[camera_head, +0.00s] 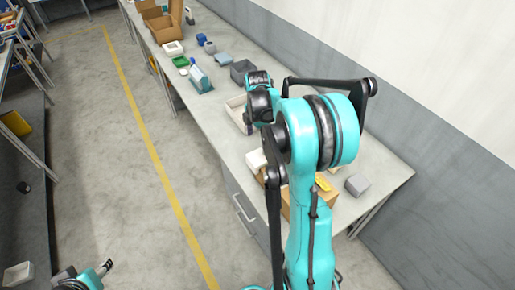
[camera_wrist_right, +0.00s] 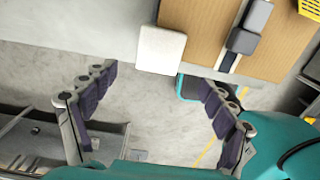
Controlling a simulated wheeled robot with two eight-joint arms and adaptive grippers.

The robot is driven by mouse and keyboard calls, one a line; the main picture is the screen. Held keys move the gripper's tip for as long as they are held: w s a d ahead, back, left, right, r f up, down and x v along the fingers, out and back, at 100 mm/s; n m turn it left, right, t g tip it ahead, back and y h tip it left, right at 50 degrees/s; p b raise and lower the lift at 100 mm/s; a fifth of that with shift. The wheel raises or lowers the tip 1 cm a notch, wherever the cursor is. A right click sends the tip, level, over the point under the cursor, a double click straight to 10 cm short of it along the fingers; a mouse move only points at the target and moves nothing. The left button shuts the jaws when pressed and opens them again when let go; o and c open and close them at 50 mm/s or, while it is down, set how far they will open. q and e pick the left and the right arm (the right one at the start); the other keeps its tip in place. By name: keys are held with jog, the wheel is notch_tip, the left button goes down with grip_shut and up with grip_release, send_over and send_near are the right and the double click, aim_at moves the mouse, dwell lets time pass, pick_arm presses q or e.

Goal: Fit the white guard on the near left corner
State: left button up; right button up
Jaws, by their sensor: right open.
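A white block-like piece (camera_wrist_right: 160,49), which looks like the white guard, is at the bench edge against a brown cardboard box (camera_wrist_right: 190,22) in the right wrist view. I cannot tell whether it is fitted on a corner. A white piece (camera_head: 256,160) also shows beside the box (camera_head: 327,201) in the head view, partly behind my arm. My right gripper (camera_wrist_right: 158,80) is open and empty, its fingertips spread on either side below the white piece. In the head view my right arm hides much of the box. Part of my left arm shows at the bottom left; its jaws are unclear.
Grey blocks (camera_wrist_right: 257,16) lie on a dark strip over the box. A grey block (camera_head: 357,184) stands right of it on the bench (camera_head: 388,171). Trays, a teal-and-white item (camera_head: 201,80) and an open carton (camera_head: 168,22) stand farther back.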

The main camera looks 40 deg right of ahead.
jog(key=s+a+r+m+t, duration=0.3)
jog(key=s+a+r+m, duration=0.2)
jog(key=a+r+m, duration=0.6)
jog(key=s+a+f+m+t, duration=0.2)
jog(key=s+a+m+t, duration=0.2)
jog(key=s+a, duration=0.4)
jog(key=a+m, duration=0.1)
jog(key=a, duration=0.3)
jog(key=shift+s+a+f+m+p, duration=0.2)
jog(key=shift+s+f+m+p, duration=0.1)
jog(key=shift+m, duration=0.1)
